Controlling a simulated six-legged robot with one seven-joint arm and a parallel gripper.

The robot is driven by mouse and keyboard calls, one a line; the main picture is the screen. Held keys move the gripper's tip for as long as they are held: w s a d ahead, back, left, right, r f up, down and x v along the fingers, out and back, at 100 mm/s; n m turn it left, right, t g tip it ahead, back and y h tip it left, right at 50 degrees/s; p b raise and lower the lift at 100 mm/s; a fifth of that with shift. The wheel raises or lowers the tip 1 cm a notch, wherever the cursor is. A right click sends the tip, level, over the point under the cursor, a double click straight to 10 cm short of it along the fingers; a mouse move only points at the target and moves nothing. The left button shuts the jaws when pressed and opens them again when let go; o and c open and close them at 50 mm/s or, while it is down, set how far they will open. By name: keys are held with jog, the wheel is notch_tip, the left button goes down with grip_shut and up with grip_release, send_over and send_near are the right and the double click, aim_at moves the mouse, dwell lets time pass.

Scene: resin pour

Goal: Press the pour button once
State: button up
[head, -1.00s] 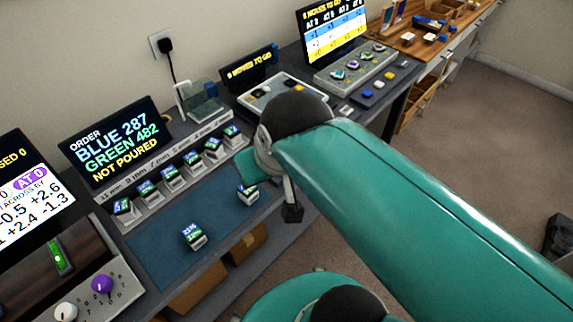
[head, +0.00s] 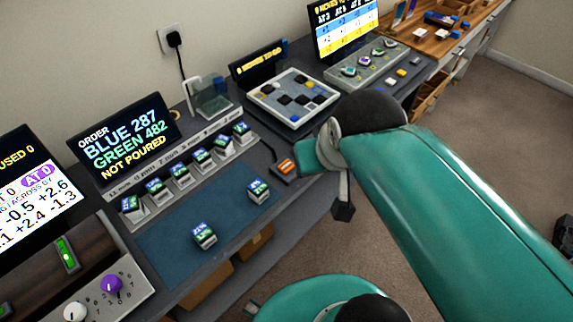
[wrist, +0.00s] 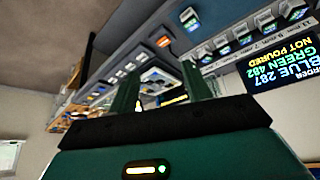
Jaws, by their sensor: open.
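An orange button (head: 286,167) on a small dark base sits on the grey bench, right of the blue mat; I take it for the pour button. It also shows in the wrist view (wrist: 163,42), beyond my fingertips and apart from them. My gripper (wrist: 160,72) is open, with two teal fingers and nothing between them. In the head view my arm's end is right of the button, over the bench's front edge, and its fingers are not clear there. The order screen (head: 127,138) reads blue 287, green 482, not poured.
A rack (head: 182,165) holds several labelled cubes, and two more cubes stand on the blue mat (head: 170,248). A clear container (head: 213,100) stands near the wall. A knob panel (head: 105,297) is at front left.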

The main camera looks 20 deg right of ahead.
grip_shut()
dwell(1.8)
